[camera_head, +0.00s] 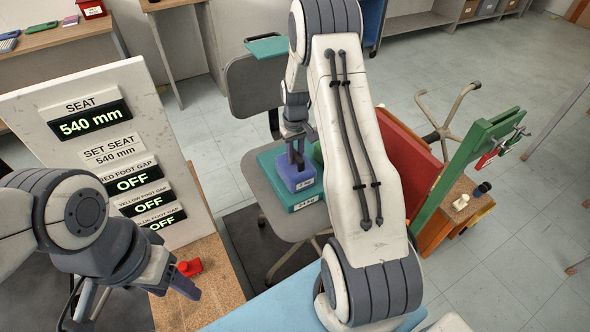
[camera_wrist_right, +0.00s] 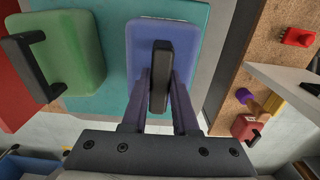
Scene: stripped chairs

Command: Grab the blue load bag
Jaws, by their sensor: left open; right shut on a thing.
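The blue load bag (camera_head: 303,182) sits on a larger teal block (camera_head: 310,203) on the seat of a grey chair (camera_head: 256,187). My right gripper (camera_head: 296,158) is above the bag. In the right wrist view its fingers (camera_wrist_right: 160,100) are shut on the black handle (camera_wrist_right: 160,70) of the blue bag (camera_wrist_right: 143,45). The bag still appears to rest on the teal surface. My left gripper (camera_head: 135,300) is open and empty at the lower left, well apart from the bag. My right arm hides part of the chair seat.
A green bag with a black handle (camera_wrist_right: 88,58) lies beside the blue one. A display panel (camera_head: 70,100) reads SEAT 540 mm.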

